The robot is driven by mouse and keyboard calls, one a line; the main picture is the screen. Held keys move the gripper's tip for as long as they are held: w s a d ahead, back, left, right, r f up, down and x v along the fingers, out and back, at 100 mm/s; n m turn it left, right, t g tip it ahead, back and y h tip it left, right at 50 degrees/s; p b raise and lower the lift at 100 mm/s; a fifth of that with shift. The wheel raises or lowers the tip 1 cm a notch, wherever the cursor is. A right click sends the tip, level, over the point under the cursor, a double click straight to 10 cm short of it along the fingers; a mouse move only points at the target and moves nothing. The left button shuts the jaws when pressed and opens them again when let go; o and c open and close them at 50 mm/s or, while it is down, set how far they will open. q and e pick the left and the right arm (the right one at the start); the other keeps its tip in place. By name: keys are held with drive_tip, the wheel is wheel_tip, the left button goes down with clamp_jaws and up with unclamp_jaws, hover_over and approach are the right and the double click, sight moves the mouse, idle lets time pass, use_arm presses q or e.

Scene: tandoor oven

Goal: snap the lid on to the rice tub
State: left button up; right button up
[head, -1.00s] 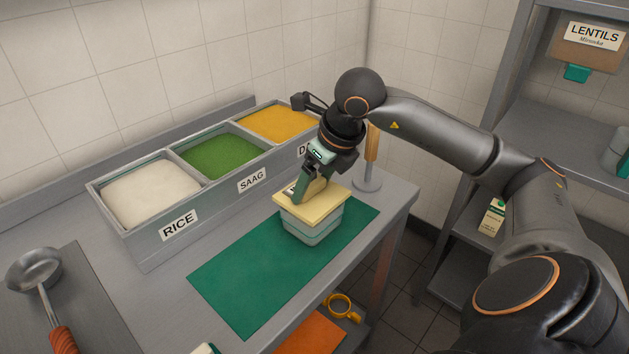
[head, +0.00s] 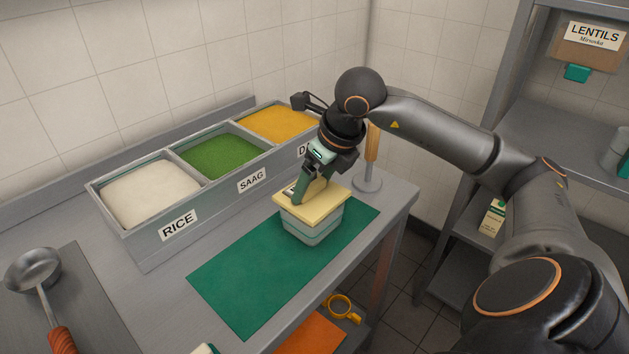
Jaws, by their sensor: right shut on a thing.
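The rice tub (head: 312,230) is a pale, see-through container standing upright on a green mat (head: 240,288). A yellow lid (head: 322,205) lies across the top of the tub. Whether its edges are seated all round cannot be told. My right gripper (head: 301,197) comes down from above and is shut on the lid at its upper left part. The fingers hide part of the lid's top. My left gripper is not in view.
A three-part container with rice (head: 150,192), saag (head: 222,156) and a yellow food (head: 278,124) stands behind the mat. A stand with a wooden handle (head: 371,150) is close behind my right gripper. A ladle (head: 40,285) lies at left. The mat's left part is clear.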

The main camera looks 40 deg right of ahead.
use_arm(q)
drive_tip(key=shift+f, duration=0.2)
use_arm(e)
drive_tip(key=shift+f, duration=0.2)
use_arm(q)
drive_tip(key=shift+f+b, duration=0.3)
drive_tip(key=shift+b, duration=0.2)
use_arm(e)
drive_tip(key=shift+f, duration=0.3)
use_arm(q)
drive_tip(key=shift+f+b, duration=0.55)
use_arm(e)
drive_tip(key=shift+f, duration=0.6)
drive_tip(key=o, duration=1.1)
drive_tip(key=shift+v, duration=0.9)
use_arm(q)
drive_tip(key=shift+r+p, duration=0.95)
drive_tip(key=shift+p, duration=0.05)
use_arm(e)
drive_tip(key=v, duration=1)
drive_tip(key=shift+s+r, duration=0.2)
drive_tip(key=shift+r, duration=0.15)
